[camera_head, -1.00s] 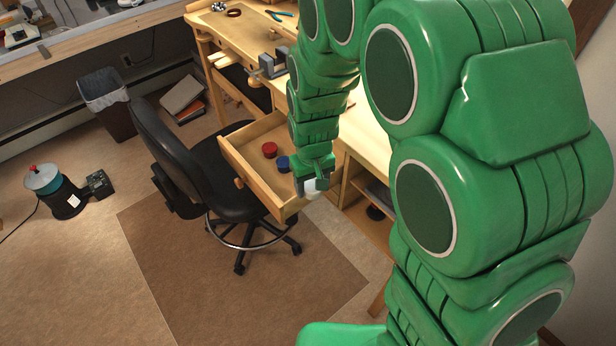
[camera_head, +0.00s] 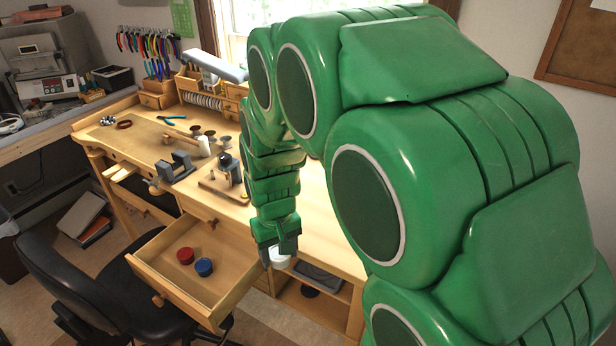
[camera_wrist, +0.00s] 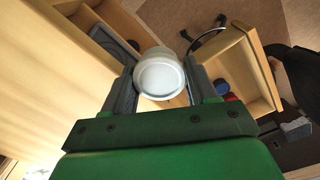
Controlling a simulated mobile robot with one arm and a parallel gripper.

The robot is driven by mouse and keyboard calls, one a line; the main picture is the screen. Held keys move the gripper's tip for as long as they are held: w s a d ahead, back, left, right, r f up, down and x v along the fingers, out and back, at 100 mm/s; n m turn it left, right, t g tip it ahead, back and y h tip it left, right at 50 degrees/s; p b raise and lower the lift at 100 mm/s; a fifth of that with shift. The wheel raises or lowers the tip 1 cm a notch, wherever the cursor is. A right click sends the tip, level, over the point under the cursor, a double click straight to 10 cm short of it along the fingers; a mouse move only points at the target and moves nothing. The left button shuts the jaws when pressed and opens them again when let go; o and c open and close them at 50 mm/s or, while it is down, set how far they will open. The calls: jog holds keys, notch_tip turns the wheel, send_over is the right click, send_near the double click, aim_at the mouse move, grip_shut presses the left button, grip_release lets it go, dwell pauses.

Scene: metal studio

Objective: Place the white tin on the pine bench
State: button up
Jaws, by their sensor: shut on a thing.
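The white tin (camera_head: 279,258) is held between the fingers of my gripper (camera_head: 278,252), which is shut on it. The wrist view shows the round white tin (camera_wrist: 160,75) between the two grey fingers of my gripper (camera_wrist: 160,82). In the head view the tin hangs just in front of the bench's front edge, right of the open drawer. The pine bench (camera_head: 232,214) has a bare pale top behind and to the left of my gripper. My arm hides part of the top.
The drawer (camera_head: 218,272) is pulled open and holds a red tin (camera_head: 185,256) and a blue tin (camera_head: 204,267). A vise (camera_head: 175,167), a small wooden stand with tools (camera_head: 226,180) and pliers (camera_head: 172,120) occupy the bench's left part. A black chair (camera_head: 75,290) stands at the front left.

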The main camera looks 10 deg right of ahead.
jog(key=s+d+r+m, duration=0.2)
jog(key=s+d+r, duration=0.1)
jog(key=d+r, duration=0.3)
jog(key=s+d+r+m, duration=0.3)
jog(key=d+r, duration=0.3)
jog(key=d, duration=0.2)
jog(key=shift+s+d+r, duration=0.15)
jog(key=shift+s, duration=0.15)
jog(key=w+f, duration=0.1)
jog(key=w, duration=0.2)
jog(key=w+d+f, duration=0.1)
jog(key=w, duration=0.1)
jog(key=w+f, duration=0.2)
jog(key=w, duration=0.1)
jog(key=shift+w+d, duration=0.15)
jog(key=shift+w, duration=0.2)
send_over(338, 229)
jog(key=s, duration=0.1)
notch_tip(338, 229, down, 4)
jog(key=shift+s+f, duration=0.1)
jog(key=shift+f, duration=0.15)
jog(key=shift+w+f, duration=0.65)
jog(key=shift+f, duration=1.6)
jog(key=o, duration=1.1)
jog(key=shift+f, duration=0.1)
jog(key=shift+c, duration=0.2)
